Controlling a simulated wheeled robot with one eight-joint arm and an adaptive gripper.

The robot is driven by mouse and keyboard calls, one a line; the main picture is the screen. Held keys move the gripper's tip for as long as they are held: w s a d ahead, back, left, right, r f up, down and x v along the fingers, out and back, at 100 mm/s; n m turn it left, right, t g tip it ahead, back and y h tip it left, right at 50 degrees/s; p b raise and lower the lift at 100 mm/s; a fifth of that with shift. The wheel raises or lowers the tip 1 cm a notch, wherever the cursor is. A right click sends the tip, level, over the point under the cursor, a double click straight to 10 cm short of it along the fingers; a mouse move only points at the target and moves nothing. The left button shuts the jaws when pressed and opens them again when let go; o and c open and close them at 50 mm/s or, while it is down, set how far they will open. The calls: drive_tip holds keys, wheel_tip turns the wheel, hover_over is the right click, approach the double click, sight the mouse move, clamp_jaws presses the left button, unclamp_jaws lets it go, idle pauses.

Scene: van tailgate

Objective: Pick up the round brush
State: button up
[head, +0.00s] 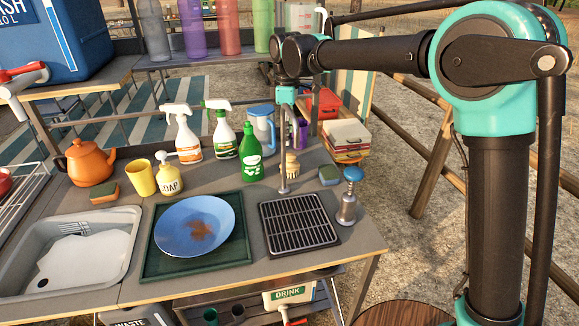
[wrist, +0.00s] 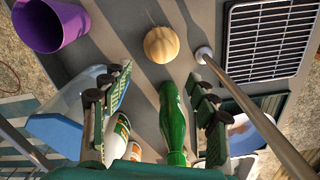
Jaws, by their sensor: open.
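The round brush (head: 291,165) stands on the grey counter behind the black drain grate, with a pale wooden top and bristles below. In the wrist view its round wooden knob (wrist: 162,46) shows from above, just beyond the fingertips. My gripper (wrist: 163,88) is open and empty, above the counter and apart from the brush. In the head view my gripper (head: 289,112) is small and partly hidden by the tap post.
A thin metal tap post (wrist: 245,95) rises close to the brush. A green bottle (head: 251,153) stands left of it, and a clear blue-lidded jug (head: 262,128) behind. A purple cup (wrist: 52,22) and a sponge (head: 329,175) are nearby. The drain grate (head: 298,223) lies in front.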

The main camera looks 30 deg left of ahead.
sight(290, 154)
wheel_tip(290, 154, down, 4)
drive_tip(key=shift+f, duration=0.1)
drive_tip(key=shift+w+d+f, duration=0.1)
drive_tip(key=shift+d+f, duration=0.15)
drive_tip(key=shift+f, duration=1.1)
drive_tip(key=shift+d+f, duration=0.2)
drive_tip(key=shift+f, duration=1.1)
drive_tip(key=shift+c, duration=0.4)
drive_tip(key=c, duration=1.2)
